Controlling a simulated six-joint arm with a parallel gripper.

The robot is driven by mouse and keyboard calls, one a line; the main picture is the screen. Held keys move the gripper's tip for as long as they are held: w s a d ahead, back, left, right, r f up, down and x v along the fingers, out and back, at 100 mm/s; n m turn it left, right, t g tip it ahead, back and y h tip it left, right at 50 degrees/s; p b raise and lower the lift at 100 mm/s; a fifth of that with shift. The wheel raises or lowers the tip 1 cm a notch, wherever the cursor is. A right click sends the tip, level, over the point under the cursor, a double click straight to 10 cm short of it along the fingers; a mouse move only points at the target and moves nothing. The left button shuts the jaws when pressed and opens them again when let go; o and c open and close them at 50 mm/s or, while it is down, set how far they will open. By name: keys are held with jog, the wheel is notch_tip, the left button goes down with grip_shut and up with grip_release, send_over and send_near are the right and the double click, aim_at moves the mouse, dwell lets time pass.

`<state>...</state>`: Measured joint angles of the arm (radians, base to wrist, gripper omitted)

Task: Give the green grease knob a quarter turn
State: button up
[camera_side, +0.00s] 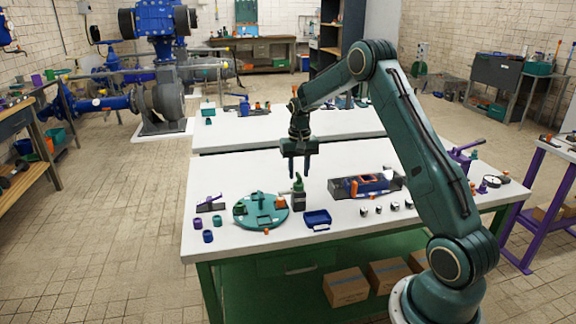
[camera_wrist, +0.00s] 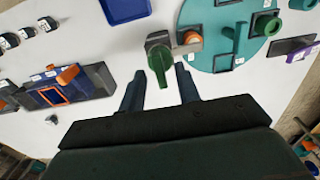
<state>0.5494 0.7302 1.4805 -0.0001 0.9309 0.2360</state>
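The green grease knob (camera_side: 298,183) stands on top of a small dark grey block (camera_side: 299,201) near the middle of the white table. In the wrist view the knob (camera_wrist: 162,66) is a green bar with a rounded head, pointing toward my gripper. My gripper (camera_side: 296,173) points down above the block, with its two dark blue fingers spread. In the wrist view the gripper (camera_wrist: 159,72) is open, and the knob appears between and just beyond the fingertips. I cannot tell whether the fingers touch it or are at its height.
A round teal board (camera_side: 246,222) with fittings lies left of the block. A blue tray (camera_side: 317,219) sits in front right. A dark unit with blue and orange parts (camera_side: 364,185) lies to the right. An orange knob (camera_wrist: 192,37) is close to the block.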

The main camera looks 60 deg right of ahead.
aim_at(298, 176)
notch_tip(298, 176, up, 14)
jog(key=shift+f, duration=0.2)
dwell(0.4)
jog(key=s+a+r+n+t, duration=0.1)
jog(key=s+a+r+n, duration=0.1)
jog(key=s+a+r, duration=0.5)
jog(key=s+a+r+n+t, duration=0.2)
jog(key=s+a+r, duration=0.15)
jog(key=a, duration=0.75)
jog(key=s+a+f+n+t, duration=0.1)
jog(key=s+a+f+n, duration=0.1)
jog(key=s+a, duration=0.3)
jog(key=s+a+f+n+t, duration=0.1)
jog(key=s+a, duration=0.4)
jog(key=s, duration=0.7)
jog(key=shift+s+f+n+t, duration=0.15)
jog(key=shift+f+n+t, duration=0.15)
jog(key=shift+f+n, duration=0.65)
